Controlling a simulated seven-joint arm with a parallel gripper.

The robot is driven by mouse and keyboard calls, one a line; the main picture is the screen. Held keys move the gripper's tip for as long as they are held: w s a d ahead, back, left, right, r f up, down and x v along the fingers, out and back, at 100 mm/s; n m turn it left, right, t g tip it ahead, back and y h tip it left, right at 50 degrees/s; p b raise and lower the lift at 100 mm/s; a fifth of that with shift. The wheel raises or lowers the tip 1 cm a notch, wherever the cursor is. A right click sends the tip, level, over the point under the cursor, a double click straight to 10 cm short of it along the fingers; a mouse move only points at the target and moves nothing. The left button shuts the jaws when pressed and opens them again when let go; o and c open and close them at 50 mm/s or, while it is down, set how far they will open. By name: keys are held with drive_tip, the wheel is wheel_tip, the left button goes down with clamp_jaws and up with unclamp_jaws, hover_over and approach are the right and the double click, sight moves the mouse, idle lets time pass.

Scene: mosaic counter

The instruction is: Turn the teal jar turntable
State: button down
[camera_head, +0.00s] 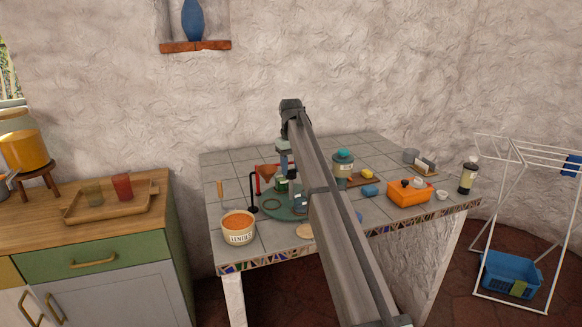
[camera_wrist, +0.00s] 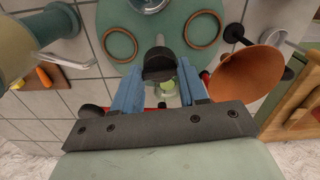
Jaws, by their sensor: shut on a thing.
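The teal turntable (camera_head: 283,212) is a flat round disc on the tiled counter, partly hidden by my arm. In the wrist view the turntable (camera_wrist: 165,28) fills the top middle, with two brown rings on it. My gripper (camera_head: 283,178) is at the turntable's far side, pointing down. In the wrist view the blue fingers of my gripper (camera_wrist: 158,82) are closed around a dark knob (camera_wrist: 158,65) at the disc's near edge in that picture. A small pale green piece shows between the fingers. How the knob joins the disc is hidden.
A copper funnel (camera_wrist: 247,80) stands close beside my fingers. A jar with a teal lid (camera_head: 343,157) stands right of the arm. A lentil tub (camera_head: 238,226) is at the front left and an orange box (camera_head: 409,193) at the right. The wall is close behind.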

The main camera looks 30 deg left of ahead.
drive_tip(key=shift+m, duration=0.8)
drive_tip(key=c, duration=0.6)
unclamp_jaws()
drive_tip(key=shift+n, duration=0.3)
